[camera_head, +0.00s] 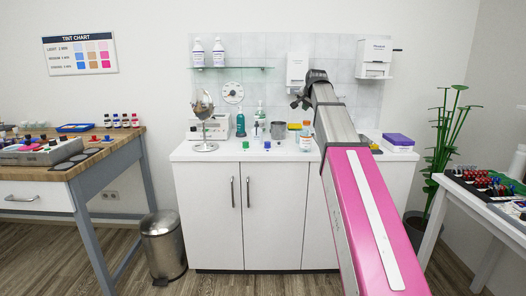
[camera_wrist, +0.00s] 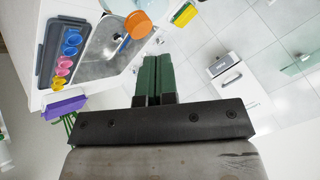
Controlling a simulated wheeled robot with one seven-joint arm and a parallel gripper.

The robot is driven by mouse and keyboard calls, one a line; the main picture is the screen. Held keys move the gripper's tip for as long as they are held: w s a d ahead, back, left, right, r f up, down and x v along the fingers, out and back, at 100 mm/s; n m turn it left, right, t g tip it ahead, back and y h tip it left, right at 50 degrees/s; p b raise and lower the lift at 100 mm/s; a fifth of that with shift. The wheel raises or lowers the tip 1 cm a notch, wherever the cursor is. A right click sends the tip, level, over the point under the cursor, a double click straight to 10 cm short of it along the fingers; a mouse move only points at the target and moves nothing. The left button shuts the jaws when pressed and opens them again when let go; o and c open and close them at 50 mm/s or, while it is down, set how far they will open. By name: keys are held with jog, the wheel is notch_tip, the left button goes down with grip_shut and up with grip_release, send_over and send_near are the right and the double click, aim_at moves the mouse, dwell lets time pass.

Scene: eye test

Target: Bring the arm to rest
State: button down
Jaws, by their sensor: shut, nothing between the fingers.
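My arm (camera_head: 366,215), pink and grey, reaches up from the bottom right of the head view and out over the white cabinet (camera_head: 258,213). Its dark end with my gripper (camera_head: 297,102) hangs above the back of the counter, close to the wall. In the wrist view my gripper (camera_wrist: 157,60) shows two dark green fingers pressed together with nothing between them. The fingers are apart from the things on the counter there.
Below are an orange-capped bottle (camera_wrist: 138,25), a tray of coloured cups (camera_wrist: 60,60) and a purple box (camera_head: 398,140). Wall dispensers (camera_head: 375,58) and (camera_head: 298,70) flank the arm's end. A wooden table (camera_head: 110,150) stands left, a white table (camera_head: 470,204) right.

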jog(key=s+f+n+g, duration=0.1)
jog(key=s+f, duration=0.3)
jog(key=f, duration=0.6)
jog(key=s+f+n+g, duration=0.15)
jog(key=s+f, duration=0.25)
jog(key=f, duration=0.6)
jog(key=s+f+n+g, duration=0.1)
jog(key=s+f, duration=0.3)
jog(key=f, duration=0.6)
jog(key=s+f+n+g, duration=0.4)
jog(key=s+f+g, duration=0.1)
jog(key=s+f, duration=1.8)
jog(key=shift+s+a+h, duration=0.25)
jog(key=shift+s+h, duration=0.15)
jog(key=shift+s, duration=0.3)
